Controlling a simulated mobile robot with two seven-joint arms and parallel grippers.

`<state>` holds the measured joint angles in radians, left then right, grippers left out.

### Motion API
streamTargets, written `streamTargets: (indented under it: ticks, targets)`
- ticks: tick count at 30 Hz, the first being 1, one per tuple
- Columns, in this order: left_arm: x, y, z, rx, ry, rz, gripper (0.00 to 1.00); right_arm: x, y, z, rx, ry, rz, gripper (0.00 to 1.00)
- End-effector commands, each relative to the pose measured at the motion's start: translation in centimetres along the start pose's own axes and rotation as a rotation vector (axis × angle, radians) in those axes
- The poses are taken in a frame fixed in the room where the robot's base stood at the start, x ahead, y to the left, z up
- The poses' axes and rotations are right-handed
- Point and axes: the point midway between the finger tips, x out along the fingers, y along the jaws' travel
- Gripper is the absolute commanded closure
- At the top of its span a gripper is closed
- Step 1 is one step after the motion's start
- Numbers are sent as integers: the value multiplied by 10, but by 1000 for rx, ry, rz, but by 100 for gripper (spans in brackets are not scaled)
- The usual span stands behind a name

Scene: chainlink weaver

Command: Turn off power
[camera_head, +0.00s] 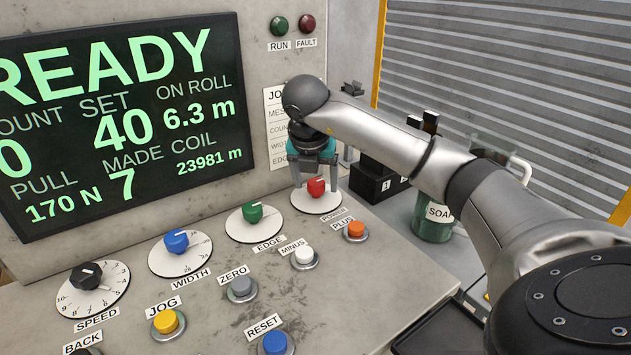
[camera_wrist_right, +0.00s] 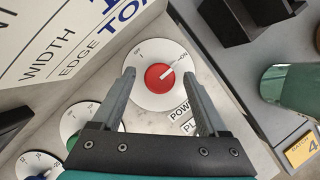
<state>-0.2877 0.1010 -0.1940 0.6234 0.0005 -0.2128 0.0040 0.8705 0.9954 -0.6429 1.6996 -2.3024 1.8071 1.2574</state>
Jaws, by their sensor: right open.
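The red POWER knob (camera_head: 316,188) sits on a round white dial (camera_head: 303,201) at the right end of the panel's upper row. In the right wrist view, the red knob (camera_wrist_right: 159,77) has a white pointer line turned toward the ON mark at the dial's right; OFF is at its upper left. My right gripper (camera_head: 315,177) is open, reaching down over the dial with one finger on each side of the knob. The fingers (camera_wrist_right: 158,82) look apart from the knob in the wrist view. My left gripper is not in view.
An orange PLUS button (camera_head: 356,230) and white MINUS button (camera_head: 304,256) lie near the dial. The green EDGE knob (camera_head: 252,212) is to its left. The screen (camera_head: 120,110) reads READY. A green soap container (camera_head: 433,222) and dark boxes (camera_head: 375,178) stand right of the panel.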

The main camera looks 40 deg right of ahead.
Motion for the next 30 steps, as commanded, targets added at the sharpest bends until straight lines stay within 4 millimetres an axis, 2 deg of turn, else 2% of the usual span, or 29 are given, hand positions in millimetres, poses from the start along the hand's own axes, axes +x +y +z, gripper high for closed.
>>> streamTargets:
  ticks: [5,25,30]
  targets:
    - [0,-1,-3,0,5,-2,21,0,0,0,0,0,0,25]
    - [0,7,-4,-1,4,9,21,-1,0,0,0,0,0,100]
    - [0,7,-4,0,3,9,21,-1,0,0,-1,0,1,100]
